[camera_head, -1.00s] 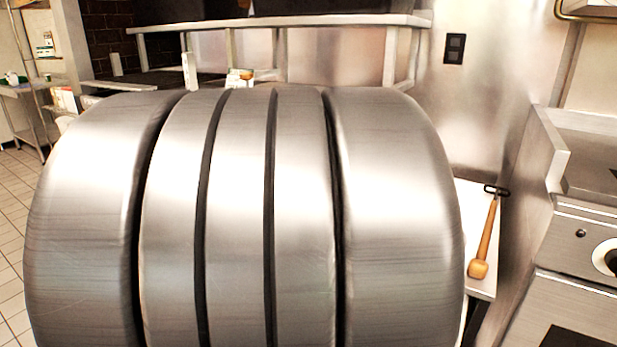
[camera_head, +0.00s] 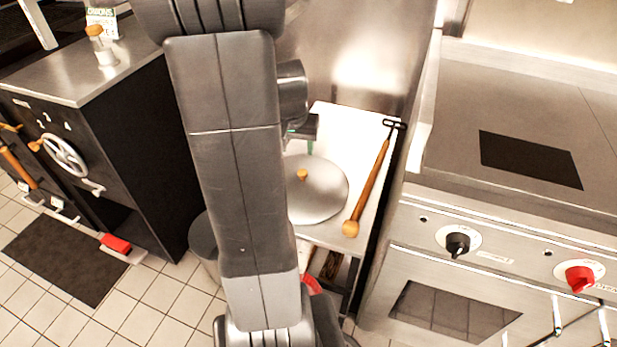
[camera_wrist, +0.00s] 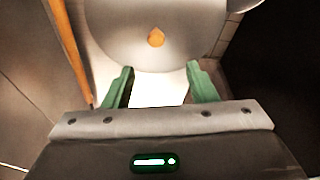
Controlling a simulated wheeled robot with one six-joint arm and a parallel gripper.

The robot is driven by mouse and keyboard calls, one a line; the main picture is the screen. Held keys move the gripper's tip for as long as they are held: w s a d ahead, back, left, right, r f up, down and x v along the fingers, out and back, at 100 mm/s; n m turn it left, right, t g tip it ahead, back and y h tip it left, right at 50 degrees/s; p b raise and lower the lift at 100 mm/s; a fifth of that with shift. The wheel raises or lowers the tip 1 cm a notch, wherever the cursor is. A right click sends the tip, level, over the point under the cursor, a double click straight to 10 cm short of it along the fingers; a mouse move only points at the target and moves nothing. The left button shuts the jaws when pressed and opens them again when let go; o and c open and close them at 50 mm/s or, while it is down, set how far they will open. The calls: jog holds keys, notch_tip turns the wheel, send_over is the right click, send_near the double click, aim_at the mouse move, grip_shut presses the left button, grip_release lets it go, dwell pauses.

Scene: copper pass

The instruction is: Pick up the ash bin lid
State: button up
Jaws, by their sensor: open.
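The ash bin lid (camera_head: 318,196) is a round grey metal disc with a small orange-brown knob (camera_head: 302,175) in its middle. It lies on a white-topped stand, partly hidden by my arm in the head view. In the wrist view the lid (camera_wrist: 120,38) fills the top middle, with its knob (camera_wrist: 156,38) above the gap between my fingers. My gripper (camera_wrist: 158,88) has two green fingers, spread apart and empty. The fingertips are near the lid's edge, short of the knob. In the head view my gripper is mostly hidden behind my arm.
A wooden-handled tool (camera_head: 368,190) lies on the white stand (camera_head: 345,122), right of the lid. A steel range (camera_head: 470,245) with knobs stands close on the right. A black oven (camera_head: 140,150) stands left. A grey bin (camera_head: 203,240) stands on the floor, partly behind my arm.

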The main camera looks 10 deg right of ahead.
jog(key=b, duration=0.1)
send_over(302, 172)
jog(key=s+a, duration=0.1)
jog(key=f, duration=0.6)
jog(key=shift+s+a+f, duration=0.15)
jog(key=shift+s+f, duration=0.05)
jog(key=shift+f, duration=0.05)
jog(key=shift+d+b+x, duration=0.2)
jog(key=shift+b+x, duration=0.05)
jog(key=shift+x, duration=1.05)
jog(key=shift+d+b+x, duration=0.2)
jog(key=shift+x, duration=1.1)
jog(key=shift+c, duration=0.2)
grip_shut()
